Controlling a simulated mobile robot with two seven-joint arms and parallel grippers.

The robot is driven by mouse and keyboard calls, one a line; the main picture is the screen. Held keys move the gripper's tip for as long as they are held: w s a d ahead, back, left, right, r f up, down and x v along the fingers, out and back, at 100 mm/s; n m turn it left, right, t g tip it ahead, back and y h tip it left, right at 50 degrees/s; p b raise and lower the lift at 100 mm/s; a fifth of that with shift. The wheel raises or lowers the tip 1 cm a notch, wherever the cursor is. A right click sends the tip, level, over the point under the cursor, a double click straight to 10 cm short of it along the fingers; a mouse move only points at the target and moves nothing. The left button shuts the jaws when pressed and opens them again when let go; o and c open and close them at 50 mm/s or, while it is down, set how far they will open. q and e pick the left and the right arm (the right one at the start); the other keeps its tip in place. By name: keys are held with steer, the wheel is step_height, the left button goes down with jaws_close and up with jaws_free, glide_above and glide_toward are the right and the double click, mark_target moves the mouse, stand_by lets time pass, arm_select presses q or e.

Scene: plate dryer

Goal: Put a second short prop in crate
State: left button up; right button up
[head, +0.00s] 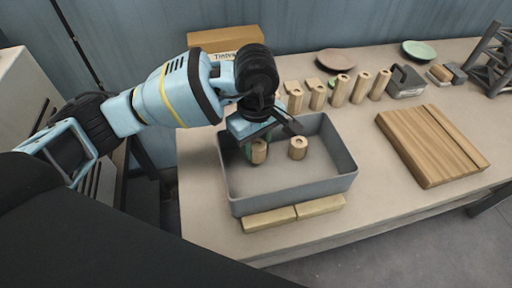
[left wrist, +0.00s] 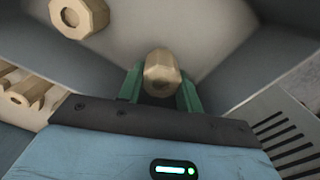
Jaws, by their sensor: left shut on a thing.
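My left gripper (head: 252,150) reaches down into the grey crate (head: 292,200) near its left side. It is shut on a short wooden prop (head: 259,152), held upright between the green fingers in the left wrist view (left wrist: 161,76). I cannot tell whether this prop touches the crate floor. Another short prop (head: 298,149) stands in the crate to the right, apart from the held one; it also shows in the left wrist view (left wrist: 78,17). My right gripper is not in view.
Several wooden props (head: 341,91) stand in a row behind the crate. Two light wooden blocks (head: 320,206) lie at its front. A wooden board (head: 428,145) lies to the right. A cardboard box (head: 224,38), plates (head: 419,50) and a dark rack (head: 490,62) are at the back.

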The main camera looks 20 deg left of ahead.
mark_target(256, 143)
arm_select(q)
steer(key=shift+f, duration=0.85)
steer(key=shift+f, duration=0.2)
steer(key=o, duration=1)
steer(key=shift+o, duration=0.2)
steer(key=shift+r, duration=0.15)
step_height(256, 143, up, 12)
steer(key=shift+r, duration=0.1)
